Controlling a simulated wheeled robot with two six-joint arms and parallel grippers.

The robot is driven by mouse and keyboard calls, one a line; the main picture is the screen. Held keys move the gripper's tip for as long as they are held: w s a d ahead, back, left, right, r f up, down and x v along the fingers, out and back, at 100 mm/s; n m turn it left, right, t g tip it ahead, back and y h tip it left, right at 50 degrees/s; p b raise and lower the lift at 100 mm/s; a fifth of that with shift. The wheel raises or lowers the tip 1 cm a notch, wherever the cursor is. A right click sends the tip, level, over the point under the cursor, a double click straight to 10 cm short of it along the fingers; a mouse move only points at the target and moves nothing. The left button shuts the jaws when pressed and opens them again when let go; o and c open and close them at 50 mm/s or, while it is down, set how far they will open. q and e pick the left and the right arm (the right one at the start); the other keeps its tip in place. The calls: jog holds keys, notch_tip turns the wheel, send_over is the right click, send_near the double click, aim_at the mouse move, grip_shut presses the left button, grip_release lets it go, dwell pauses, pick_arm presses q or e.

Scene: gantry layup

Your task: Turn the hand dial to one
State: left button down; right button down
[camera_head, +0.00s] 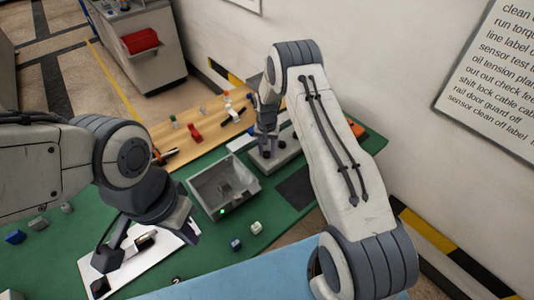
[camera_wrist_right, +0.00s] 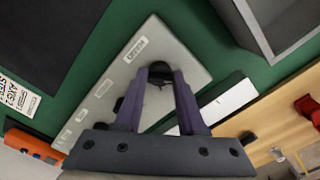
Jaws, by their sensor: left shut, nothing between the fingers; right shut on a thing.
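The hand dial is a dark knob (camera_wrist_right: 163,76) on a pale grey plate (camera_wrist_right: 190,62) with several small labels, too small to read. In the right wrist view my right gripper (camera_wrist_right: 163,80) has its purple fingers closed around the knob, which they partly hide. In the head view my right gripper (camera_head: 267,150) reaches down to the grey plate (camera_head: 287,157), and the knob is hidden there. The dial's setting cannot be read. My left gripper (camera_head: 184,226) is shut and empty, above the white board at the left, away from the dial.
An open grey bin (camera_head: 206,197) stands left of the dial plate. Two small cubes (camera_head: 256,227) lie in front of it on the green mat. A dark flat pad (camera_head: 297,187) lies right of the bin. A wooden strip (camera_head: 188,112) with small parts runs along the back.

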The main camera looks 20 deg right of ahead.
jog(key=shift+n+b, duration=0.3)
jog(key=shift+n, duration=0.2)
jog(key=c, duration=0.5)
grip_release()
jog(key=shift+w+r+b, duration=0.1)
jog(key=shift+r+b, duration=0.2)
jog(key=shift+r, duration=0.25)
notch_tip(320, 180, up, 10)
jog(key=b, duration=0.2)
jog(key=shift+f, duration=0.25)
